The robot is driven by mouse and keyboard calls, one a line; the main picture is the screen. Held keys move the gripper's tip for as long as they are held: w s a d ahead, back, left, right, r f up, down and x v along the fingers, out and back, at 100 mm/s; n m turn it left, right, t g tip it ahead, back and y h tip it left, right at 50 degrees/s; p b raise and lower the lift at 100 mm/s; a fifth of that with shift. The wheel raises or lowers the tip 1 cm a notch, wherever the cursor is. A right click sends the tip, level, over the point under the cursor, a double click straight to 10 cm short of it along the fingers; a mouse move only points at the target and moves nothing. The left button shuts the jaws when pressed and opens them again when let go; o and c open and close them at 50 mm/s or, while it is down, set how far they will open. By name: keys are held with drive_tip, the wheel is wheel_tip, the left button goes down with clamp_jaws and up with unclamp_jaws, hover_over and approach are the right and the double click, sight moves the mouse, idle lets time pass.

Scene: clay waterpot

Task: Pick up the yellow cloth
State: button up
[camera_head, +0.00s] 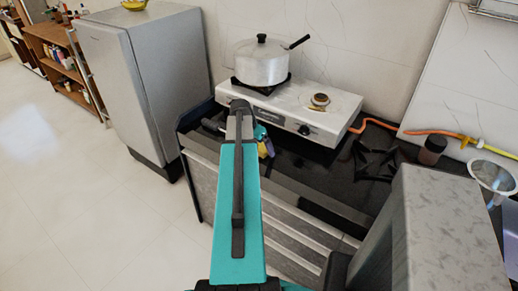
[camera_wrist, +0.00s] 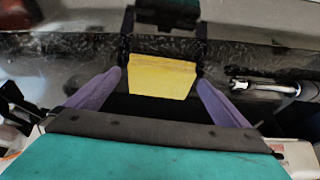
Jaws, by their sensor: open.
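The yellow cloth (camera_wrist: 162,80) is a folded, flat block on the dark counter, in the middle of the wrist view. My gripper (camera_wrist: 159,77) is open, with one purple finger on each side of the cloth in that view. Gaps show between the fingers and the cloth, and I cannot tell how far above the counter the fingertips are. In the head view, a small yellow patch of the cloth (camera_head: 269,150) shows beside my arm, in front of the stove. My arm hides most of the gripper and part of the cloth there.
A white gas stove (camera_head: 340,112) with a lidded pot (camera_head: 262,66) stands just behind the cloth. A dark jar (camera_head: 432,151), an orange hose (camera_head: 400,130) and a metal funnel (camera_head: 492,176) are to the right. A grey fridge (camera_head: 160,75) stands left; the floor there is clear.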

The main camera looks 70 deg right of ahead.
sight(261, 145)
drive_tip(key=c, duration=1.1)
drive_tip(key=shift+r, duration=0.15)
drive_tip(key=shift+r+b, duration=0.65)
drive_tip(key=shift+r, duration=0.9)
drive_tip(key=s+a+b, duration=0.1)
drive_tip(key=a, duration=0.2)
drive_tip(key=s+a+b, duration=0.1)
drive_tip(key=s+a, duration=0.1)
drive_tip(key=a, duration=0.1)
drive_tip(key=s+a+r+b, duration=0.1)
drive_tip(key=a, duration=0.2)
drive_tip(key=shift+s+a, duration=0.3)
drive_tip(key=shift+b, duration=0.7)
drive_tip(key=shift+d+f+b, duration=0.1)
drive_tip(key=shift+b, duration=0.55)
drive_tip(key=b, duration=0.4)
drive_tip(key=shift+s, duration=0.1)
drive_tip(key=b, duration=0.4)
drive_tip(key=a+b, duration=0.1)
drive_tip(key=b, duration=0.3)
drive_tip(key=shift+s+a+b, duration=0.3)
